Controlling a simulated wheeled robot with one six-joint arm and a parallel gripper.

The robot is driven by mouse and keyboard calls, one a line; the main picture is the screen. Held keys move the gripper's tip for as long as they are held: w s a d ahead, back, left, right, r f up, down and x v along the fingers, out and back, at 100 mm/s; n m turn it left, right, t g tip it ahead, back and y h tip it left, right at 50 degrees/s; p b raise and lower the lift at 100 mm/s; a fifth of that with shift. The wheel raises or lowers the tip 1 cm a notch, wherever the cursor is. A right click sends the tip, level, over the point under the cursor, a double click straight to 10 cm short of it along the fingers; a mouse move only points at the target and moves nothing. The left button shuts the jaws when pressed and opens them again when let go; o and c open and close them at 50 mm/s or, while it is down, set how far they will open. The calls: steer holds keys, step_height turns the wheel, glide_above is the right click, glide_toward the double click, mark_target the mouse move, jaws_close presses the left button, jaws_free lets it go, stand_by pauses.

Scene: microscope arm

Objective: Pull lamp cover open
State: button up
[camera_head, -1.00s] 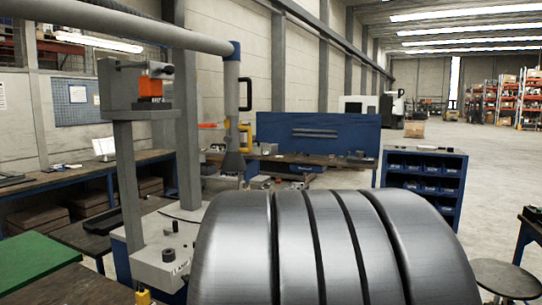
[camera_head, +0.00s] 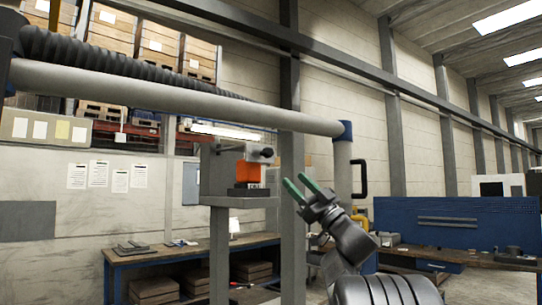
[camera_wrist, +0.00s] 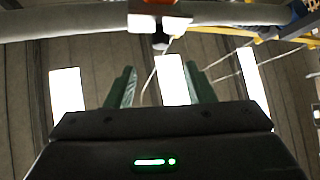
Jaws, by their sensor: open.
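No part is clearly recognisable as the lamp cover. A grey upright stand (camera_head: 219,255) carries a grey head (camera_head: 214,170) with an orange block (camera_head: 249,174) and a black knob (camera_head: 267,152). My gripper (camera_head: 296,182) is raised to the right of this head, its two green fingers apart and empty, pointing up and left. In the wrist view my open gripper (camera_wrist: 161,68) points upward. Beyond the fingers, at the top of that view, are a red and white part and a dark knob (camera_wrist: 160,41), apart from the fingers.
A thick grey pipe (camera_head: 180,95) with a blue collar crosses above the stand and bends down at the right, near a black handle (camera_head: 360,178). Behind are a workbench (camera_head: 165,258) and a blue panel (camera_head: 455,221). A grey column (camera_head: 291,120) stands behind my gripper.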

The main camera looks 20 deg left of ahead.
mark_target(271, 154)
steer(key=p+x, duration=0.5)
steer(key=x, duration=0.7)
steer(key=shift+s+r, duration=0.1)
steer(key=shift+r, duration=0.1)
steer(key=shift+a+r+p, duration=0.25)
steer(key=shift+a+p, duration=0.05)
steer(key=shift+a, duration=0.2)
jaws_close()
